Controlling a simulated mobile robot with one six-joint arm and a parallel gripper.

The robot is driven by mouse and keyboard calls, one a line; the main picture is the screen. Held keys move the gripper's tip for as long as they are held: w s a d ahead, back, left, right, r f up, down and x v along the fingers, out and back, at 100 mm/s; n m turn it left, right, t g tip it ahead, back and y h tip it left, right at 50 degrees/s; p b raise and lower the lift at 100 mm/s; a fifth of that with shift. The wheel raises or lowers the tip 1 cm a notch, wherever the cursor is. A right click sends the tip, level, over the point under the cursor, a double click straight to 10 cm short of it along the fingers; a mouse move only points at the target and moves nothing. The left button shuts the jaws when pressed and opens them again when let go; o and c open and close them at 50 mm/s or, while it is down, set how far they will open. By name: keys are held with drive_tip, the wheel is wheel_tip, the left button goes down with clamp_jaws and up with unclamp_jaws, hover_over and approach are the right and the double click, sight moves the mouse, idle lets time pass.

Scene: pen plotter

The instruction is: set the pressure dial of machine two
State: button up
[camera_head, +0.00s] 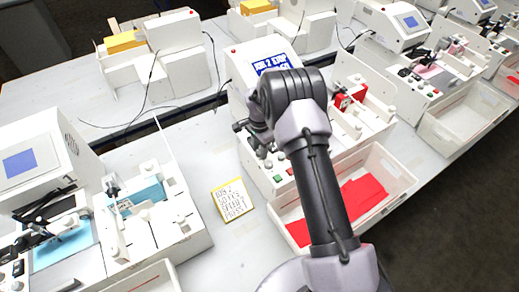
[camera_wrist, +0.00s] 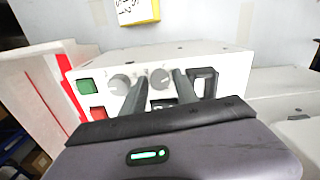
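Machine two (camera_head: 240,75) is the white plotter in the middle of the head view, with a blue screen (camera_head: 272,64) reading "JOB 2" and partly covered by my arm. In the wrist view its panel (camera_wrist: 225,60) has two grey round dials, a left one (camera_wrist: 119,84) and a right one (camera_wrist: 160,77). I cannot read which is the pressure dial. My gripper (camera_wrist: 161,76) is open, its two fingers apart on either side of the right dial. Contact with the dial cannot be made out. The left finger stands between the two dials.
A green button (camera_wrist: 86,86), a red button (camera_wrist: 98,113) and a black switch (camera_wrist: 204,81) sit close around the dials. A yellow-edged handwritten note (camera_head: 232,200) lies on the table left of the machine. A bin with red sheets (camera_head: 364,190) stands in front.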

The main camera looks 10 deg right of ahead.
clamp_jaws()
drive_tip(key=shift+n+b, duration=0.3)
drive_tip(key=n+b, duration=0.1)
drive_tip(key=n, duration=0.1)
drive_tip(key=shift+n+b, duration=0.35)
drive_tip(key=shift+n, duration=0.05)
drive_tip(key=n+b, duration=0.1)
drive_tip(key=n, duration=0.4)
drive_tip(key=shift+w+r+n+b, duration=0.1)
drive_tip(key=shift+n+b, duration=0.2)
drive_tip(key=shift+n, duration=0.1)
unclamp_jaws()
